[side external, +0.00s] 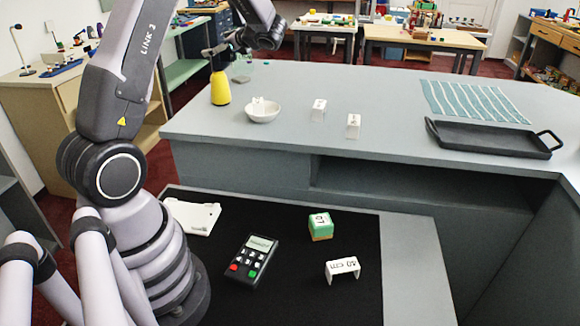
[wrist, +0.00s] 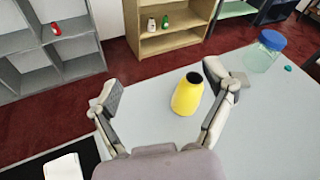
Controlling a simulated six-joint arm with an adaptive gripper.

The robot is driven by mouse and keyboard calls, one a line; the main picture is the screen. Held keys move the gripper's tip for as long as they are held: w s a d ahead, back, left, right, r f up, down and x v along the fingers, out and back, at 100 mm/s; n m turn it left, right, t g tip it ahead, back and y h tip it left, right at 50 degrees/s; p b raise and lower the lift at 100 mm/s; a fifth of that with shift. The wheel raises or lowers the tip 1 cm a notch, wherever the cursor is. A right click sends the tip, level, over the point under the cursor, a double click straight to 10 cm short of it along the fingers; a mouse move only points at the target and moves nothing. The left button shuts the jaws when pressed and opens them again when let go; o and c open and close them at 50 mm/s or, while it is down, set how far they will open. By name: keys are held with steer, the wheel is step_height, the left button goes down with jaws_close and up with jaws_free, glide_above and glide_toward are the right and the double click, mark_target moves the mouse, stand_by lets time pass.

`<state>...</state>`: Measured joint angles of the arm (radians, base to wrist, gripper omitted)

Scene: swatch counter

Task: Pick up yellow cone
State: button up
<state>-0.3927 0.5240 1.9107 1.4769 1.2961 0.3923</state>
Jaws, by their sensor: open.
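The yellow cone (side external: 220,88) stands upright at the left end of the grey counter, its top dark. In the wrist view the yellow cone (wrist: 187,95) is ahead of my gripper, between the two spread fingers. My gripper (wrist: 172,92) is open, one finger left of the cone and one right, with nothing held. The right finger appears close to the cone; I cannot tell whether it touches. In the side view my gripper (side external: 222,50) is just above the cone, seen small and partly against the background.
A white bowl (side external: 262,110) holding a small white piece stands right of the cone. Two white blocks (side external: 319,111) are farther right, then a black tray (side external: 490,138) and a striped cloth (side external: 470,101). A blue-lidded jar (wrist: 264,51) stands beyond the cone. The counter's left edge is near.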

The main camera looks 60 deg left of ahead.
mark_target(223, 80)
steer(key=w+a+f+m+y, duration=0.1)
steer(key=a+f+m, duration=0.1)
steer(key=f, duration=0.2)
steer(key=w+a+f+m+t+y, duration=0.1)
steer(key=w+a+f, duration=0.1)
steer(key=a+f, duration=0.1)
steer(key=w+a+f+m+y, duration=0.1)
steer(key=a+f+m, duration=0.1)
steer(key=f, duration=0.2)
steer(key=shift+w+a+f+m+t, duration=0.2)
steer(key=shift+w+f+m+t, duration=0.1)
steer(key=shift+f, duration=0.85)
steer(key=shift+a+f, duration=0.15)
steer(key=shift+f, duration=0.2)
steer(key=a, duration=0.4)
steer(key=shift+s+a, duration=0.3)
steer(key=shift+s, duration=0.05)
steer(key=shift+r, duration=0.1)
steer(key=c, duration=1.3)
